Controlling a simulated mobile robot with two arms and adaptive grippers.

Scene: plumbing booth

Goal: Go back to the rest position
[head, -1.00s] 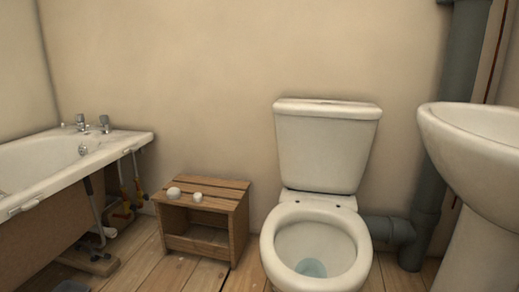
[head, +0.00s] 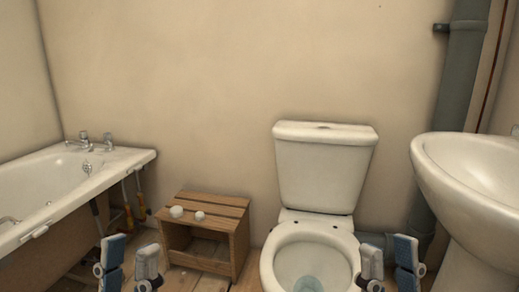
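My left gripper (head: 129,262) is at the lower left of the head view, in front of the wooden crate. Its two blue-and-grey fingers stand apart with nothing between them. My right gripper (head: 388,262) is at the lower right, in front of the toilet's right side and the sink pedestal. Its fingers are also apart and empty. Both grippers point upward in the picture, and their lower parts are cut off by the bottom edge.
A white toilet (head: 325,170) stands against the back wall. A wooden crate (head: 239,245) with two small white round things (head: 177,211) on top is left of it. A bathtub (head: 60,190) is at left, a sink (head: 470,170) and grey pipe (head: 455,90) at right.

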